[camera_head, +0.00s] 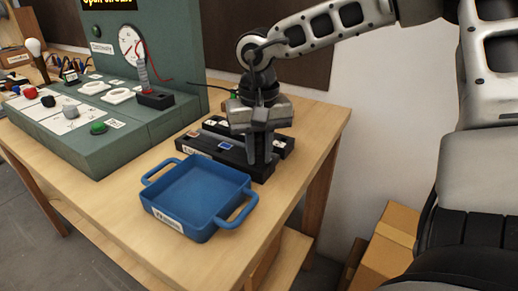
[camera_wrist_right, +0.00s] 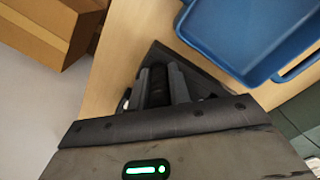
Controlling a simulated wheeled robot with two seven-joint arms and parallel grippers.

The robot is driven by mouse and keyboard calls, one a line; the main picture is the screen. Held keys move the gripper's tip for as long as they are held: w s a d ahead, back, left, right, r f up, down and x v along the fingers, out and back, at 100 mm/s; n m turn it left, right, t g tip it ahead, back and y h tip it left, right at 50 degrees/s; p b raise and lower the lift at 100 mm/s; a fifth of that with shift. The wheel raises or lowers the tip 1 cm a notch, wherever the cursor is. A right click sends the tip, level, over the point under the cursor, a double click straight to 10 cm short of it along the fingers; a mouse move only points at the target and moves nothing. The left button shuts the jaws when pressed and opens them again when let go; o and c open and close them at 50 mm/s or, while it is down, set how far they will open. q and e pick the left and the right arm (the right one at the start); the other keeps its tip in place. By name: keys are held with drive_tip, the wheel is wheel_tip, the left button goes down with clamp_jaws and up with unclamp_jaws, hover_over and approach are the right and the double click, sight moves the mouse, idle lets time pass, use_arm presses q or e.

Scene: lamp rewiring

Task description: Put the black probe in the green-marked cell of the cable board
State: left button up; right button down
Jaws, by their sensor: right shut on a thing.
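The black cable board (camera_head: 236,164) lies on the table behind the blue tray, with small coloured cell marks. A blue mark (camera_head: 226,147) and a red mark beside it show in the head view. I cannot make out a green mark; my right gripper (camera_head: 259,150) covers part of the board. That gripper points down over the board's right part, shut on a dark thing. In the right wrist view the black probe (camera_wrist_right: 157,88) is between its fingers, with the board (camera_wrist_right: 203,80) around and below. Whether the probe touches a cell is hidden. My left gripper is out of view.
A blue two-handled tray (camera_head: 205,190) stands in front of the board. A green test station (camera_head: 120,140) with a dial, a red wire and coloured knobs is at left. A dark wire runs from it toward my right gripper. Cardboard boxes (camera_head: 390,245) stand beyond the table's right edge.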

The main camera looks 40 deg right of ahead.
drive_tip(key=c, duration=1.2)
unclamp_jaws()
drive_tip(key=shift+c, duration=0.2)
drive_tip(key=shift+r, duration=0.3)
wheel_tip(320, 180, up, 14)
drive_tip(key=shift+r+p, duration=0.1)
drive_tip(key=shift+p, duration=0.5)
drive_tip(key=shift+r, duration=0.55)
